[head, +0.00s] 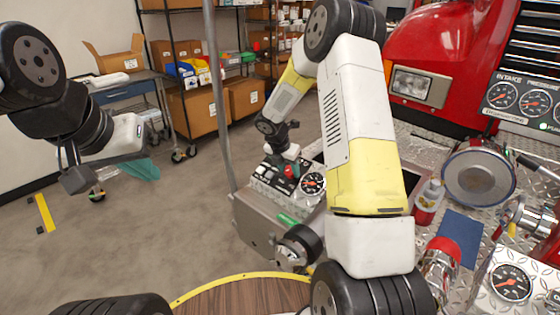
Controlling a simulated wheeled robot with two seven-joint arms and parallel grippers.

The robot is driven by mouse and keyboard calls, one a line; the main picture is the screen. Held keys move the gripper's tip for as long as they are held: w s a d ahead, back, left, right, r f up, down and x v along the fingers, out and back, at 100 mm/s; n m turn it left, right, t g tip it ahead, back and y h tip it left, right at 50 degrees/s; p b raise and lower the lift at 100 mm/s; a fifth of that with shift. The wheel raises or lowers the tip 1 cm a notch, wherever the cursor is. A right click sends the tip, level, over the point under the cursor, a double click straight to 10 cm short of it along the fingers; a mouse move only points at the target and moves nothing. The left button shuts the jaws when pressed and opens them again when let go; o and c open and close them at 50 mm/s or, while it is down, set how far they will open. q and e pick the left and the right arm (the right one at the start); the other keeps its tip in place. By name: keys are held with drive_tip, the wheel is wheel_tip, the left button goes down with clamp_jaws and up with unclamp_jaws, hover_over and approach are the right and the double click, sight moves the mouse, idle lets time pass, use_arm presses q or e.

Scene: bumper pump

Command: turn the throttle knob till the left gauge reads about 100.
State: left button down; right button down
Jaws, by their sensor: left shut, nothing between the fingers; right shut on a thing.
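My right gripper (284,158) reaches down over a control panel (262,183) in the middle of the view. It is shut on a small red knob (291,171), which it partly covers. A round gauge (312,184) with a white rim and dark face sits just right of the knob. Its needle is too small to read. My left gripper (76,180) is shut and empty, in the air over the floor at the left, far from the panel. My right arm hides the area right of this gauge.
A grey pole (218,90) stands left of the panel. A cart (125,90) and shelves stand behind. The left floor is mostly clear.

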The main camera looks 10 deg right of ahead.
drive_tip(key=shift+m, duration=0.4)
drive_tip(key=m, duration=0.2)
drive_tip(key=shift+m+t, duration=0.3)
drive_tip(key=m, duration=0.4)
drive_tip(key=shift+s+t, duration=0.1)
drive_tip(key=shift+t, duration=0.2)
drive_tip(key=m, duration=0.5)
drive_tip(key=shift+a+t, duration=0.1)
drive_tip(key=shift+t, duration=0.3)
drive_tip(key=m, duration=0.3)
drive_tip(key=shift+m, duration=0.3)
drive_tip(key=m+h, duration=0.1)
drive_tip(key=m, duration=0.4)
drive_tip(key=shift+s+f+t, duration=0.1)
drive_tip(key=shift+t, duration=0.2)
drive_tip(key=m, duration=0.5)
drive_tip(key=shift+m+h, duration=0.3)
drive_tip(key=shift+h, duration=0.1)
drive_tip(key=shift+m, duration=0.3)
